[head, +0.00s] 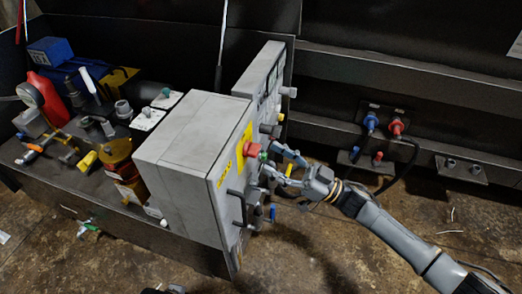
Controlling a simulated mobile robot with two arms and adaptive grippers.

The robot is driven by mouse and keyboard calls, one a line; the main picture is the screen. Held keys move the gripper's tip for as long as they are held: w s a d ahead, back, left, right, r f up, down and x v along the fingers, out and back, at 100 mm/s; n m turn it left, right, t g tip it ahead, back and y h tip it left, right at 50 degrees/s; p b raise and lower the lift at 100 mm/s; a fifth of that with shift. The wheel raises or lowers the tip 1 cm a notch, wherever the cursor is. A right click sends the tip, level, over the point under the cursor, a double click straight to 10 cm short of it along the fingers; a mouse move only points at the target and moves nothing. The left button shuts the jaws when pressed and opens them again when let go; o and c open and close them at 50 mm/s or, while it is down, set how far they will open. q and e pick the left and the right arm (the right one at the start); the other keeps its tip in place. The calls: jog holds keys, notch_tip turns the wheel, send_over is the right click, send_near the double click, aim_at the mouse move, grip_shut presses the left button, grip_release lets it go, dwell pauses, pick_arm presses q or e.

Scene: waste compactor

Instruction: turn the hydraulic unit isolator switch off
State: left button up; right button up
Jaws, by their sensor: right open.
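The grey hydraulic unit cabinet (185,140) stands left of centre, its control face turned to the right and seen at a steep slant. A red knob (251,149) sticks out of this face beside a yellow plate (243,140); I cannot tell for certain whether it is the isolator switch. My right gripper (283,164) comes in from the right. It is open, with its fingers toward the face, just right of the red knob and a small green part (262,156). The fingers partly hide the face there, and contact cannot be told. I do not see my left gripper.
A black handle (236,200) and a blue-tipped part (272,212) stick out lower on the face. A grey knob (288,91) is higher up. Blue (371,121) and red (396,127) couplings with black hoses are behind my right arm. Bare floor lies in front.

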aim_at(259, 151)
jog(key=shift+x, duration=2.2)
jog(key=shift+c, duration=0.5)
jog(key=c, duration=1.1)
